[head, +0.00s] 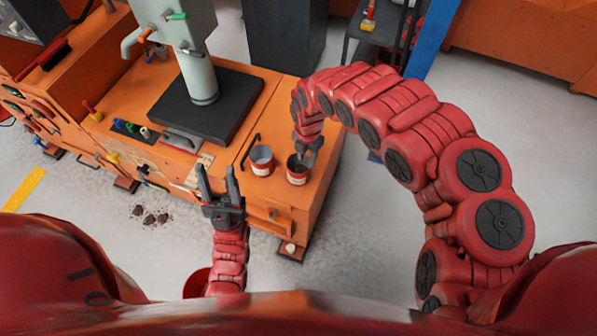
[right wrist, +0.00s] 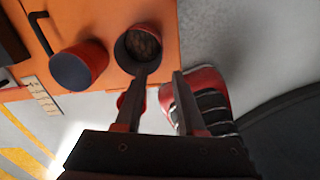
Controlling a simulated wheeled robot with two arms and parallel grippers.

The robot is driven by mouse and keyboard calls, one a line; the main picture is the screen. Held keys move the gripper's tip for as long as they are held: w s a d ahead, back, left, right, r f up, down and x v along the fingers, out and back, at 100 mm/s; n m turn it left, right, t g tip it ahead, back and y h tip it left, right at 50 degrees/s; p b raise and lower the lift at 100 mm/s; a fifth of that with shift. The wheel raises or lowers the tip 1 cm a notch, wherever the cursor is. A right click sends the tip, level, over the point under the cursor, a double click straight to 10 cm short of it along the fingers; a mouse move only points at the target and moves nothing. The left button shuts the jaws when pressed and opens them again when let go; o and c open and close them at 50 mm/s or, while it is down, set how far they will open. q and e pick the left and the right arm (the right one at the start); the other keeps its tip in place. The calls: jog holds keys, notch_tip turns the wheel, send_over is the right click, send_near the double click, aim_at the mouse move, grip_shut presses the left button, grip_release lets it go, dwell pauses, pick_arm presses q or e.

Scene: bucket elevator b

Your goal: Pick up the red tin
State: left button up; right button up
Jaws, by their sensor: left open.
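Two red tins with pale labels stand upright on the orange bench top. The left tin (head: 262,161) looks empty with a grey inside; it also shows in the right wrist view (right wrist: 80,66). The right tin (head: 297,173) holds dark brown stuff, seen in the right wrist view (right wrist: 140,46). My right gripper (head: 306,152) is at the right tin's rim. In the right wrist view its fingers (right wrist: 160,74) are apart, one overlapping the tin's rim; I cannot tell if it touches or reaches inside. My left gripper (head: 216,182) is open and empty, left of the tins.
A grey-green machine column (head: 200,75) on a black base (head: 207,107) stands behind the tins on the bench. A black handle (head: 250,152) is beside the left tin. Dark lumps (head: 150,216) lie on the floor, otherwise clear at front left.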

send_over(307, 177)
notch_tip(307, 177, down, 7)
jog(key=shift+w+f, duration=0.1)
jog(key=shift+f, duration=2.8)
grip_shut()
